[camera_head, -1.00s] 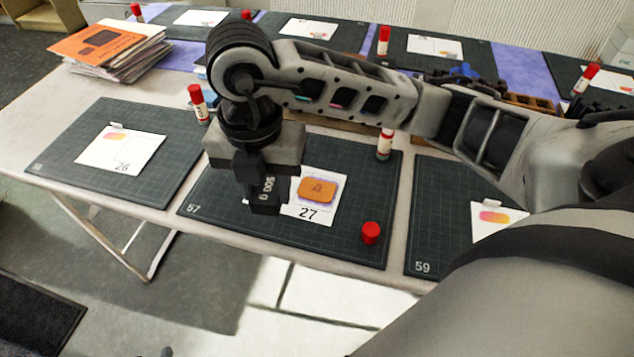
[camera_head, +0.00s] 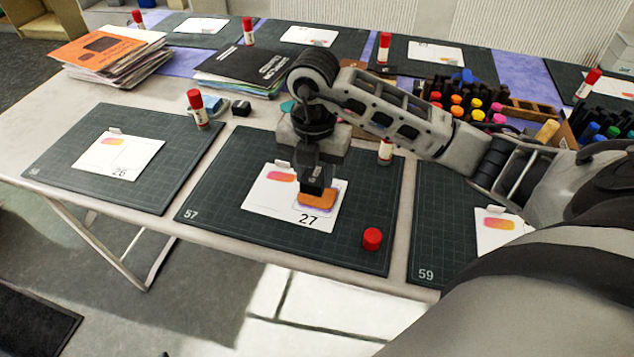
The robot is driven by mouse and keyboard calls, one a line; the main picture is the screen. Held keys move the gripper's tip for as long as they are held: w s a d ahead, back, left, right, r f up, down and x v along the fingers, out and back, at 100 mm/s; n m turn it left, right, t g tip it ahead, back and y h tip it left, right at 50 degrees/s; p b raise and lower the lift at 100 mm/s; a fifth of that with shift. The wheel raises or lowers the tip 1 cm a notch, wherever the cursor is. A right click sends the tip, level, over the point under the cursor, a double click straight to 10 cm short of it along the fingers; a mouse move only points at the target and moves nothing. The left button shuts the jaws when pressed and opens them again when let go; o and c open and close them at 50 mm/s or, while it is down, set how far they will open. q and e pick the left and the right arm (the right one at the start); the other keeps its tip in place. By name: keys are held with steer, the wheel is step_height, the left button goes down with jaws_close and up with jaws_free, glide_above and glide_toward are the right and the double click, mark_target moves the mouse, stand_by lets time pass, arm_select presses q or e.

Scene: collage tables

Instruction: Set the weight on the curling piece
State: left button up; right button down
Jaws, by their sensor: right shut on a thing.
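My right gripper (camera_head: 315,166) points down over the mat numbered 57 (camera_head: 225,212) and is shut on a small dark weight (camera_head: 316,182). The curling piece, an orange rounded rectangle (camera_head: 318,199), lies on the white card numbered 27 (camera_head: 262,203). The weight covers the upper part of the orange piece in the picture. I cannot tell whether it touches the piece or hangs just above it. The fingertips are partly hidden by the gripper body. My left gripper is not in view.
A red cap (camera_head: 372,239) stands on the mat at right. A glue stick (camera_head: 386,151) stands behind, partly hidden by my arm, and another (camera_head: 198,109) stands at left. A black folder stack (camera_head: 245,68) and a crate of markers (camera_head: 470,100) lie behind. The mat's front left is clear.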

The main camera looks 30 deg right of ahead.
mark_target(317, 172)
steer(key=shift+w+d+f, duration=0.15)
steer(key=shift+d+f, duration=0.1)
step_height(317, 172, down, 2)
steer(key=shift+d+f, duration=0.15)
steer(key=shift+f, duration=0.55)
steer(key=shift+f, duration=0.2)
steer(key=c, duration=0.9)
jaws_free()
steer(key=shift+r, duration=0.1)
